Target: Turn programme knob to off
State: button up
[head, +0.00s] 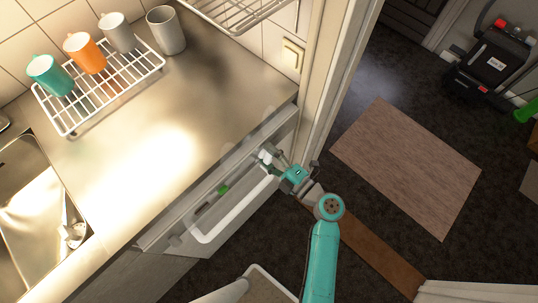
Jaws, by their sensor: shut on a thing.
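My gripper (268,157) is at the upper right end of the appliance front below the steel worktop. Its fingers are shut on a small pale thing at the front panel (210,192), which appears to be the programme knob. The fingers cover most of the knob, so its pointer and markings cannot be read. A small green spot (223,189) shows on the panel to the left of the gripper. A white curved handle or frame (240,217) juts out below the panel.
The steel worktop (190,115) holds a white wire rack (72,131) with teal, orange and grey mugs, and another grey mug (166,30) stands beside it. A sink (30,200) is at left. A door frame stands close right of my gripper; a rug (405,165) lies beyond.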

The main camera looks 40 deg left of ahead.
jog(key=shift+f+n, duration=0.1)
jog(key=shift+n, duration=0.9)
jog(key=o, duration=1.2)
jog(key=shift+c, duration=0.2)
jog(key=s+d, duration=0.1)
jog(key=d, duration=1.1)
